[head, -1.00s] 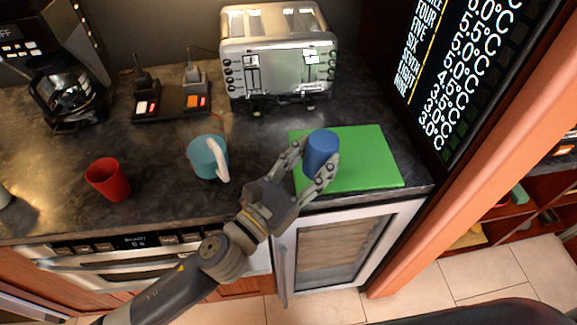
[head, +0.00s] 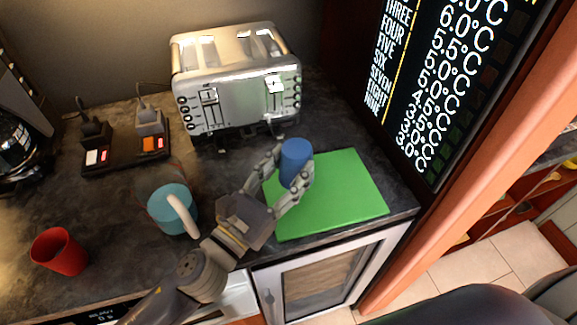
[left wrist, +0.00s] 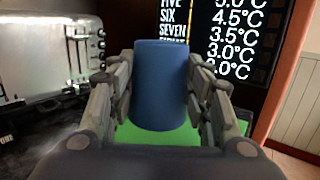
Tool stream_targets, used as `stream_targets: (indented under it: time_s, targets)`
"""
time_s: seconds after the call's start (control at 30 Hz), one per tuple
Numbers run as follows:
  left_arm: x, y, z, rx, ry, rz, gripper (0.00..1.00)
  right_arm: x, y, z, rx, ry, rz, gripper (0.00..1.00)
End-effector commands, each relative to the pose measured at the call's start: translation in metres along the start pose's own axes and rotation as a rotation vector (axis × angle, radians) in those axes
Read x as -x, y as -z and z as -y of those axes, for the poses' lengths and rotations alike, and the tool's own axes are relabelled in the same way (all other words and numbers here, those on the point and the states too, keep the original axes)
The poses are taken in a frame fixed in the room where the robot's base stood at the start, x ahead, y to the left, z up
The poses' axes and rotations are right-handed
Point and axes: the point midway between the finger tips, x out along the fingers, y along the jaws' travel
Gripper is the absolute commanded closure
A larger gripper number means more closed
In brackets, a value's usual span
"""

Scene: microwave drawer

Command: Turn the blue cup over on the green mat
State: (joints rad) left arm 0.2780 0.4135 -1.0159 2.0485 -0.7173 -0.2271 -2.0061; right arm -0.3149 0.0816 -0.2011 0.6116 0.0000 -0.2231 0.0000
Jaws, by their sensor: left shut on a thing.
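The blue cup (head: 296,165) is held in my left gripper (head: 286,184), with one finger on each side of it. It stands about upright, and its top face looks plain blue with no opening visible. In the head view it overlaps the back left part of the green mat (head: 340,195). I cannot tell whether it touches the mat or hangs just above it. The left wrist view shows the cup (left wrist: 160,88) between the fingers (left wrist: 160,100), with the mat (left wrist: 135,135) below and behind. My right gripper is not in view.
A teal mug (head: 170,212) stands left of my left gripper, and a red cup (head: 60,252) is farther left. A toaster (head: 236,85) stands behind, beside a power strip (head: 125,152). The right part of the mat is clear. A dark temperature panel (head: 440,80) rises behind the right side.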

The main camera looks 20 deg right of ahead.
Motion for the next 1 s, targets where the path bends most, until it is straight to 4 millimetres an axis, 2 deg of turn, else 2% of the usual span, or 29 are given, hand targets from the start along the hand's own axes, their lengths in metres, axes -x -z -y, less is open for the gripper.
stream_targets:
  time_s: [0.03,0.13,0.27,0.53,0.73,0.97,1.0]
  targets:
    - [0.002,0.009,0.0,0.001,0.0,-0.001,0.8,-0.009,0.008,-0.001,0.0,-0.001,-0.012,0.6]
    - [0.003,0.02,0.0,0.001,0.0,0.0,0.8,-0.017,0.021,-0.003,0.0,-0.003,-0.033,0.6]
    - [0.005,0.032,0.0,0.0,0.0,0.001,0.8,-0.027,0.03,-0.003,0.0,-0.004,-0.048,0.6]
    - [0.007,0.048,0.0,0.0,0.0,0.001,0.8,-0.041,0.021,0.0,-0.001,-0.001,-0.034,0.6]
    - [0.008,0.051,0.0,0.001,0.0,0.001,0.8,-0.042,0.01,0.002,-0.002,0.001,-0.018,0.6]
    - [0.008,0.051,0.001,0.001,0.0,0.001,0.8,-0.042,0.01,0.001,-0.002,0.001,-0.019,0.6]
    - [0.008,0.051,0.001,0.001,0.0,0.001,0.48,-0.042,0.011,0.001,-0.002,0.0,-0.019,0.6]
